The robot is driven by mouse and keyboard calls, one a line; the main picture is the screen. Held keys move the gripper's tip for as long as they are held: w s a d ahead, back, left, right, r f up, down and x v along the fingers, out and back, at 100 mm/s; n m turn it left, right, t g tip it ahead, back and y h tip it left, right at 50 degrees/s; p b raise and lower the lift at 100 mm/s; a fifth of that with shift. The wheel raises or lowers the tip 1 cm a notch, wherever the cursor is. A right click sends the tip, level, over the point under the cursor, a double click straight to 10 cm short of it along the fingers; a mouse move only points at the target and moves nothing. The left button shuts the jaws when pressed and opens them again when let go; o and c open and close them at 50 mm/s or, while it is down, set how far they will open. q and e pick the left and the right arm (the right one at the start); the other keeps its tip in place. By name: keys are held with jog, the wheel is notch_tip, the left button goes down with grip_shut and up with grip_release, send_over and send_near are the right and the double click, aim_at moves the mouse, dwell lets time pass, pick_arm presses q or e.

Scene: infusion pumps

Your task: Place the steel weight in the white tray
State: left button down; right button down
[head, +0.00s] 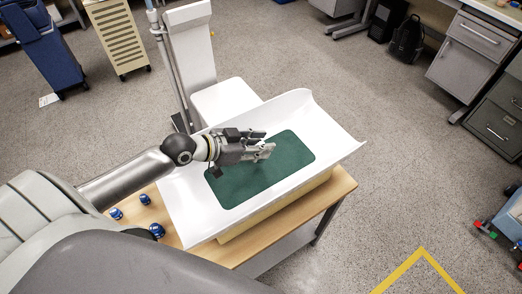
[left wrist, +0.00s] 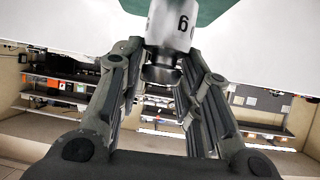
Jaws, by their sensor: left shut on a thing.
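The steel weight (left wrist: 164,72) is a silver cylinder with dark printed characters, seen between the fingers in the left wrist view. My left gripper (left wrist: 163,55) is shut on it. In the head view my left gripper (head: 262,146) is over the white tray (head: 190,205), above the green mat (head: 295,152) lying in it. The weight is small there and partly hidden by the fingers. I cannot tell how far it is above the mat. My right gripper is not in view.
The tray stands on a wooden table (head: 327,195). Several small blue items (head: 144,199) are on the table left of the tray, near my arm. A white scale-like column (head: 190,50) stands behind the tray. Drawer cabinets (head: 470,45) are at the right; open floor lies between.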

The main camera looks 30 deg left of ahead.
pick_arm(q)
jog(key=shift+w+d+f, duration=0.2)
jog(key=shift+d, duration=0.05)
jog(key=shift+f+p, duration=0.35)
jog(key=shift+f, duration=1.2)
jog(key=shift+f, duration=0.1)
jog(key=c, duration=1)
grip_release()
jog(key=shift+s, duration=0.1)
jog(key=shift+c, duration=0.2)
jog(key=v, duration=1.2)
